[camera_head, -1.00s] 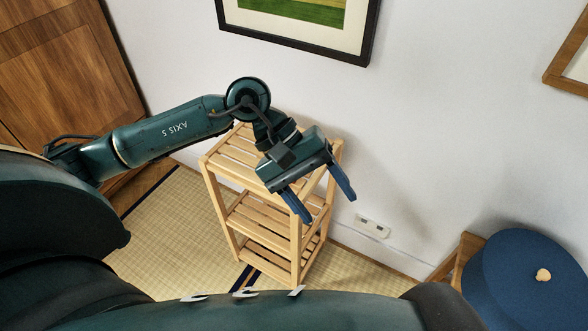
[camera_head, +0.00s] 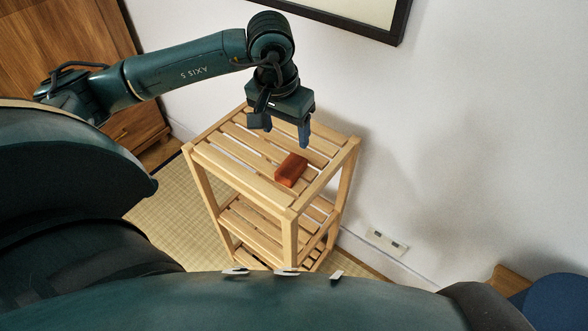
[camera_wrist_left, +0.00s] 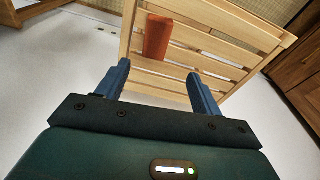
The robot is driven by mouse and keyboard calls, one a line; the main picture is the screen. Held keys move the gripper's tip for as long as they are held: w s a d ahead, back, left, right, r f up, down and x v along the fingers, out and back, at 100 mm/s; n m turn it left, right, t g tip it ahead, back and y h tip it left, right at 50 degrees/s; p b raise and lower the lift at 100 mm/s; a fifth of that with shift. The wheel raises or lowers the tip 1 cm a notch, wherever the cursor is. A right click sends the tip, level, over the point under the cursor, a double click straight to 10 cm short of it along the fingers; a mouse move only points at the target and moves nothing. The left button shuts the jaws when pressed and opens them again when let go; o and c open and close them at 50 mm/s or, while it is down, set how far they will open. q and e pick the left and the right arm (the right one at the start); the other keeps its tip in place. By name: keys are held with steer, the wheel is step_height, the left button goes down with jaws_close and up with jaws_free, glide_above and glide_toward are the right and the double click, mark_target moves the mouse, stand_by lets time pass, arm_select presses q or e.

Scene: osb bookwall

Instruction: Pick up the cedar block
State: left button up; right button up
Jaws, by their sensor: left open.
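The cedar block (camera_head: 291,170) is a small reddish-brown block lying on the top slatted shelf of a light wooden rack (camera_head: 228,169). My left gripper (camera_head: 285,138) is open and empty above the top shelf, behind the block in the head view and apart from it. In the left wrist view the block (camera_wrist_left: 157,37) lies beyond the two blue fingers (camera_wrist_left: 158,84), nearer the left finger's side. The rack's slats (camera_wrist_left: 212,45) run behind it. My right gripper is not in view.
A white wall with a framed picture (camera_head: 352,17) stands close behind the rack. A wall socket (camera_head: 386,241) is low on the right. A blue round seat (camera_head: 556,303) is at the lower right, and a wooden cabinet (camera_head: 70,62) at the left. The shelf around the block is clear.

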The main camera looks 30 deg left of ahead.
arm_select(q)
glide_above(291, 165)
steer(key=f, duration=0.5)
steer(key=shift+s+a, duration=0.2)
steer(key=shift+a, duration=0.15)
steer(key=shift+d+f, duration=0.2)
steer(key=shift+f, duration=1.1)
steer(key=shift+d+f, duration=0.2)
steer(key=shift+f, duration=1.1)
steer(key=shift+c, duration=0.3)
steer(key=c, duration=1)
